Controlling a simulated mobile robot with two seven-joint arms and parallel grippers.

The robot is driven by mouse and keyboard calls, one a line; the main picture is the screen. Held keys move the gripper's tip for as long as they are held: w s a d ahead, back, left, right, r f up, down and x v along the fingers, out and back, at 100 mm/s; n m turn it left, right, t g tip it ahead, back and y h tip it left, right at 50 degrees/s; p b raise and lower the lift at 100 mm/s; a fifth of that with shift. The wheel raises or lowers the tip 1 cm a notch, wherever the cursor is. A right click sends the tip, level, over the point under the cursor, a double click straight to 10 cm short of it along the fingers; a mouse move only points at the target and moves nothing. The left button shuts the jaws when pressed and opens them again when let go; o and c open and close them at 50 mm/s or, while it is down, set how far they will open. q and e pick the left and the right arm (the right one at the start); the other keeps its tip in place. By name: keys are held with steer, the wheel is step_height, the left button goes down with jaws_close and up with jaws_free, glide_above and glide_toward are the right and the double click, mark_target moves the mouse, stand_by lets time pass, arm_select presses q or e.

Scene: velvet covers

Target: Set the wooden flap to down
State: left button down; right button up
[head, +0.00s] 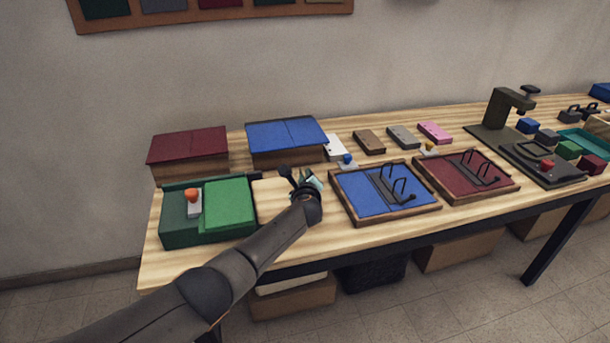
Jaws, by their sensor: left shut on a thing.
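The wooden flap (270,201) looks like the pale, plain panel between the green box and the blue tray. I cannot tell from this angle whether it lies flat or is slightly raised. My left gripper (302,181) is at the panel's right edge, shut on what seems to be the flap. The gripper and wrist hide that edge and the exact point of contact. My right gripper is not in view.
The green box (179,236) with an orange-topped knob (193,199) stands left of the panel. The blue tray (372,192) is close on the right, with a red tray (459,178) beyond. Blue (286,136) and maroon (188,145) covered boxes stand behind.

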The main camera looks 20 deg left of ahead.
arm_select(q)
steer(key=shift+f, duration=0.2)
stand_by(0.3)
steer(key=c, duration=1.1)
jaws_free()
steer(key=shift+d, duration=0.1)
steer(key=shift+c, duration=0.2)
steer(key=shift+s+d+r+p, duration=0.1)
steer(key=shift+s+r+p, duration=0.2)
steer(key=shift+s+p, duration=0.25)
steer(key=p+v, duration=0.4)
steer(key=v, duration=0.7)
steer(key=shift+s+f, duration=0.15)
